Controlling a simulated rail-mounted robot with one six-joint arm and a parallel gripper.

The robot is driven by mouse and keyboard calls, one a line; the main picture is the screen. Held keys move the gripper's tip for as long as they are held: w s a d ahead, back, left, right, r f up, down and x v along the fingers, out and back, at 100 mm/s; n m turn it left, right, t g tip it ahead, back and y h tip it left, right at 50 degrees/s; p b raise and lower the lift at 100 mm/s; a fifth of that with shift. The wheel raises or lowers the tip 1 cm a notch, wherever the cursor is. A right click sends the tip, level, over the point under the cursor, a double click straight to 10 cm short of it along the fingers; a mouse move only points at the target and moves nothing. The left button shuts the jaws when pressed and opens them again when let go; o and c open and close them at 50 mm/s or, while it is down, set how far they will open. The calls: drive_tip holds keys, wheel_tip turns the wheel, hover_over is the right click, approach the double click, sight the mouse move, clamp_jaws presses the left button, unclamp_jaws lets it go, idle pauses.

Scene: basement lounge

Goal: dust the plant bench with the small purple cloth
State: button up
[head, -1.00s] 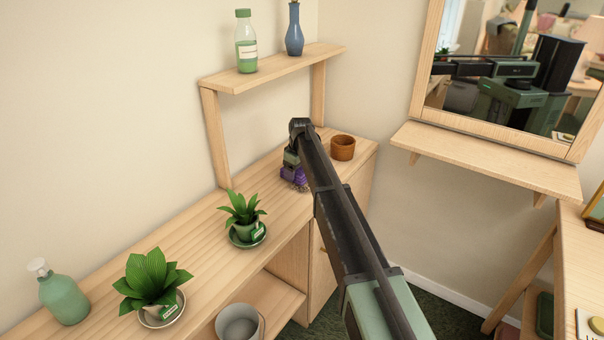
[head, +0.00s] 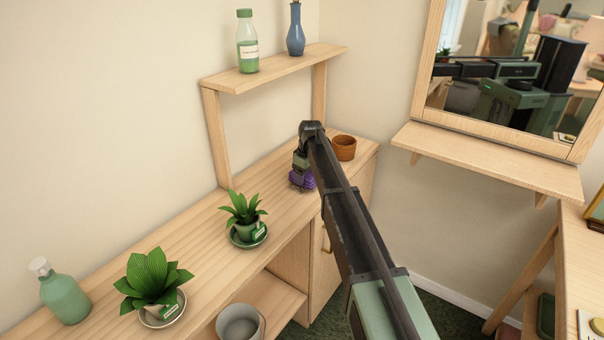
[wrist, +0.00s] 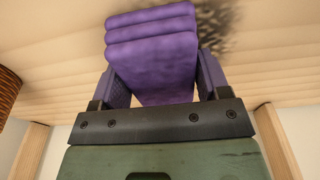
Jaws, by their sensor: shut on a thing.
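The plant bench (head: 195,230) is a long pale wooden top along the wall. My gripper (head: 301,170) points down over its far part and is shut on the folded purple cloth (head: 302,181). The cloth seems to be on or just above the wood; exact contact is hard to tell. In the wrist view the cloth (wrist: 152,50) fills the space between the fingers. A dark speckled dust patch (wrist: 215,22) shows on the wood right beside the cloth. The cloth may hide part of it.
A brown pot (head: 344,148) stands close to the right of my gripper. Two potted plants on saucers, the nearer to my gripper (head: 242,212) and the other (head: 153,280), and a green pump bottle (head: 64,297) stand leftward. A raised shelf (head: 275,68) holds two bottles.

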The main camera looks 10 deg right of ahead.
sight(308, 180)
drive_tip(key=shift+s+d, duration=2.25)
drive_tip(key=shift+d, duration=0.3)
drive_tip(key=shift+s+a+f, duration=0.1)
drive_tip(key=shift+s+a, duration=0.9)
drive_tip(key=shift+s, duration=0.2)
drive_tip(key=shift+w+a, duration=1.85)
drive_tip(key=shift+a, duration=0.2)
drive_tip(key=shift+w+a, duration=1.85)
drive_tip(key=shift+a, duration=0.2)
drive_tip(key=shift+s, duration=0.1)
drive_tip(key=shift+s+d, duration=1.2)
drive_tip(key=shift+d, duration=0.2)
drive_tip(key=shift+s+d, duration=1.15)
drive_tip(key=shift+d, duration=0.2)
drive_tip(key=shift+s+d, duration=1.25)
